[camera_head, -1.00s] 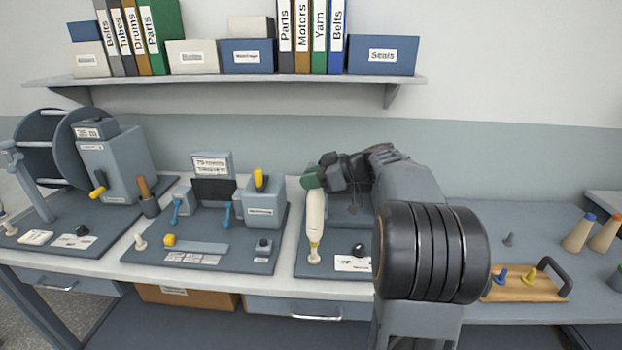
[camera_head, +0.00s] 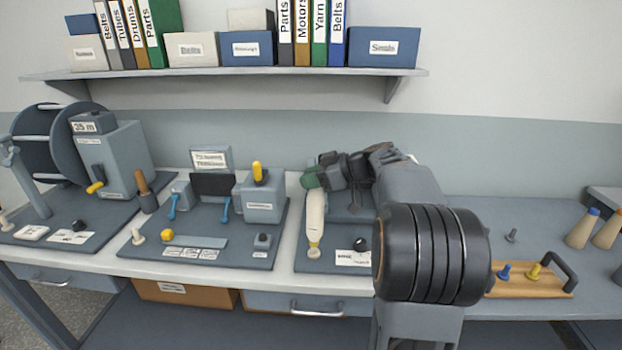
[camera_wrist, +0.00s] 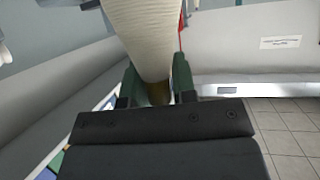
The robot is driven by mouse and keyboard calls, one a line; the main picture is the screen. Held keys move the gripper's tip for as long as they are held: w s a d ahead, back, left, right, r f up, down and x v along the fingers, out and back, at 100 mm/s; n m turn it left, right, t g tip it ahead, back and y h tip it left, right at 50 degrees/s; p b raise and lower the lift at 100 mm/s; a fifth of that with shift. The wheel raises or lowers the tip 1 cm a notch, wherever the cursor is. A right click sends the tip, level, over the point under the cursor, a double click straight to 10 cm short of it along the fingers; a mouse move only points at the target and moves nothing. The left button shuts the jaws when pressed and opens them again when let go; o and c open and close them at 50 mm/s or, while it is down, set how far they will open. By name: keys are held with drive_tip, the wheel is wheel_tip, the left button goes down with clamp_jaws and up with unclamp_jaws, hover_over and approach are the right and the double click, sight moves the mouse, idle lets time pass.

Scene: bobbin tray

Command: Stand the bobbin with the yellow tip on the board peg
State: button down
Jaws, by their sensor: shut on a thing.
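My gripper (camera_head: 312,178) is shut on a cream bobbin (camera_head: 316,212) over the right board (camera_head: 300,262). The bobbin hangs below the green fingers and looks close to upright in the head view. A yellow part shows at its narrow lower end, just above a small pale knob-like peg (camera_head: 314,254) on the board. I cannot tell whether they touch. In the wrist view the bobbin (camera_wrist: 155,40) runs between the two green fingers (camera_wrist: 157,82), with a small brownish part visible there.
A label card (camera_head: 352,258) and a black knob (camera_head: 360,244) lie right of the peg. A wooden tray (camera_head: 515,290) with a blue and a yellow peg sits further right, near two tan cones (camera_head: 582,232). The middle board (camera_head: 225,248) is at left. My arm hides part of the bench.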

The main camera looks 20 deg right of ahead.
drive_tip(key=shift+f+b, duration=1.65)
drive_tip(key=shift+b, duration=0.25)
drive_tip(key=c, duration=0.8)
unclamp_jaws()
drive_tip(key=shift+c, duration=0.2)
drive_tip(key=shift+r, duration=0.1)
drive_tip(key=b+v, duration=0.1)
drive_tip(key=v, duration=1.2)
drive_tip(key=shift+s+d+r, duration=0.15)
drive_tip(key=shift+d+r, duration=0.05)
drive_tip(key=shift+d, duration=0.15)
